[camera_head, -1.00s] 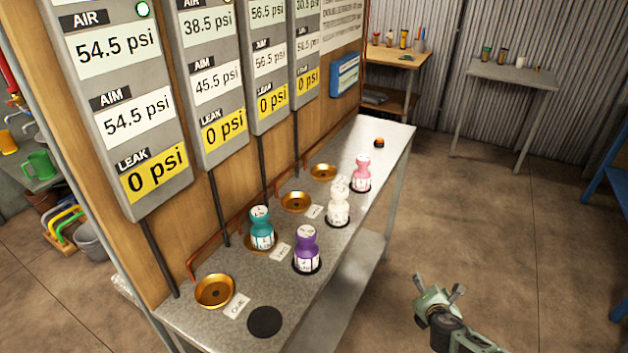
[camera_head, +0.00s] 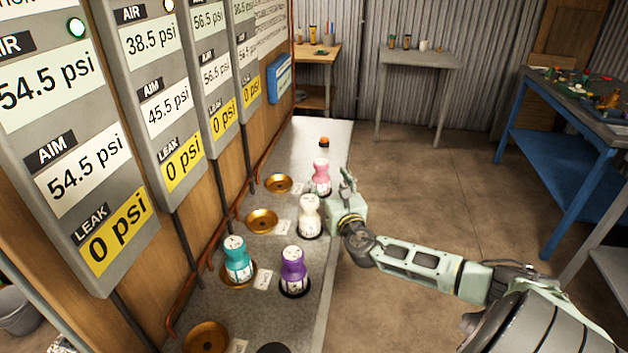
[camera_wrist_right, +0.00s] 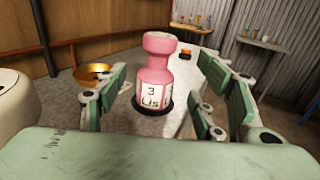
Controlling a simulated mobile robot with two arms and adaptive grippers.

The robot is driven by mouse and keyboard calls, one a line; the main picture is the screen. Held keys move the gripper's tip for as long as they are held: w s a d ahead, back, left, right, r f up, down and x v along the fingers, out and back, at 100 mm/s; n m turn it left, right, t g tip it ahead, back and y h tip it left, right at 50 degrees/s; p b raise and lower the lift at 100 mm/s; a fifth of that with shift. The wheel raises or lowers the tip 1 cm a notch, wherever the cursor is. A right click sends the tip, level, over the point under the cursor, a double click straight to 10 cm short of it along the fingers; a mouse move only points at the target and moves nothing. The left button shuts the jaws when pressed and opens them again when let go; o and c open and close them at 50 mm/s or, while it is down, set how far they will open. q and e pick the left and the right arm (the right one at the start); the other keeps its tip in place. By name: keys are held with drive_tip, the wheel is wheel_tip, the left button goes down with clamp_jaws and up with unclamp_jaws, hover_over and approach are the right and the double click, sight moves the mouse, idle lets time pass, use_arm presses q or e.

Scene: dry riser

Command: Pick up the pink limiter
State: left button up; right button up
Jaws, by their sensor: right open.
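The pink limiter (camera_head: 321,177) stands upright on the grey bench, behind the white limiter (camera_head: 309,216) in the head view. In the right wrist view the pink limiter (camera_wrist_right: 155,80) stands on a black round pad, with a label reading 3. My right gripper (camera_head: 345,190) is at the bench's right edge, beside the pink limiter. In the wrist view my right gripper (camera_wrist_right: 160,92) is open, its fingers on either side of the pink limiter in the picture, with gaps on both sides. The left gripper is not in view.
The teal limiter (camera_head: 238,261) sits on a brass cup and the purple limiter (camera_head: 294,270) on a black pad. Empty brass cups (camera_head: 278,183) line the wall side. An orange-topped object (camera_head: 324,143) stands beyond the pink limiter. The white limiter is close to my gripper.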

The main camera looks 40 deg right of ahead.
sight(322, 174)
drive_tip(key=shift+w+d+r, duration=0.15)
drive_tip(key=shift+w+d, duration=0.05)
drive_tip(key=shift+w, duration=0.2)
drive_tip(key=shift+w+d+r, duration=0.15)
drive_tip(key=shift+w, duration=0.2)
drive_tip(key=x, duration=0.3)
drive_tip(key=shift+w+a, duration=0.15)
drive_tip(key=shift+w, duration=0.5)
drive_tip(key=shift+w+d, duration=0.3)
drive_tip(key=c, duration=0.7)
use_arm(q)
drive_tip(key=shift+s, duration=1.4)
use_arm(e)
clamp_jaws()
